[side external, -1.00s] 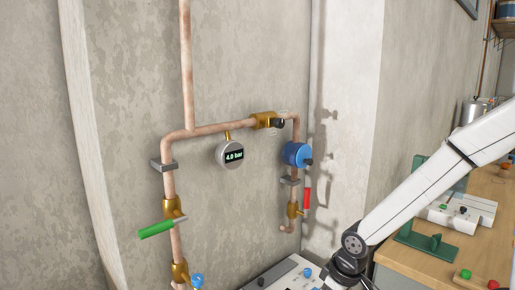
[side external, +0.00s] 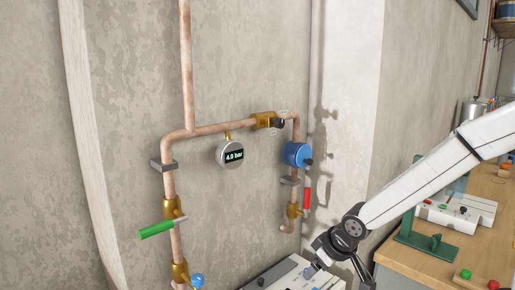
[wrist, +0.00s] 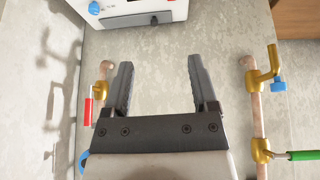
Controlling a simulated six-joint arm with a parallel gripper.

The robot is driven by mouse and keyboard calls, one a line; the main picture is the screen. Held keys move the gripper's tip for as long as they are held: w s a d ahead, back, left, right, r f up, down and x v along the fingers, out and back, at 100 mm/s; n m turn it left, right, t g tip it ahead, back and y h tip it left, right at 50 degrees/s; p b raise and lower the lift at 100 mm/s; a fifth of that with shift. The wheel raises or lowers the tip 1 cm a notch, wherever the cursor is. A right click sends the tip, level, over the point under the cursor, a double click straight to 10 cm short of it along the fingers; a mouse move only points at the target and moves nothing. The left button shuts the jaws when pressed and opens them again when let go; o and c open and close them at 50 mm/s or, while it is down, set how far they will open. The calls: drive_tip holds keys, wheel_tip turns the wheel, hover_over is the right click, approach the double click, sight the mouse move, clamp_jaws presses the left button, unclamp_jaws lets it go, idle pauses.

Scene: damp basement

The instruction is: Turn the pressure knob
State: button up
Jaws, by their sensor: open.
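A black knob (side external: 279,123) sits on the right end of a brass fitting (side external: 263,120) on the upper copper pipe, with small pale marks around it. The round gauge (side external: 230,154) hangs left of it and reads 4.0 bar. A blue round housing (side external: 297,154) is below right; part of something blue (wrist: 83,161) shows at the lower left of the wrist view. My gripper (wrist: 160,62) is open and empty, its two dark fingers apart. In the side view its wrist is low at the right, below the knob, and its fingers cannot be made out. The black knob is not visible in the wrist view.
A red lever (side external: 306,198) is on the right pipe and a green lever (side external: 156,229) on the left pipe. A blue tap (side external: 197,281) is at bottom left. A white panel box (side external: 285,275) lies below my wrist. A wooden bench (side external: 472,258) stands right.

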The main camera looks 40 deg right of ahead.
drive_tip(key=w+d+r+t, duration=0.3)
drive_tip(key=w+r+t, duration=0.1)
drive_tip(key=w+r, duration=0.25)
drive_tip(key=n+t, duration=0.3)
drive_tip(key=t, duration=0.5)
approach(282, 124)
drive_tip(key=w, duration=0.2)
drive_tip(key=shift+d+y, duration=0.15)
drive_tip(key=shift+y, duration=0.15)
drive_tip(key=shift+w+f, duration=0.1)
drive_tip(key=shift+w, duration=3.8)
clamp_jaws()
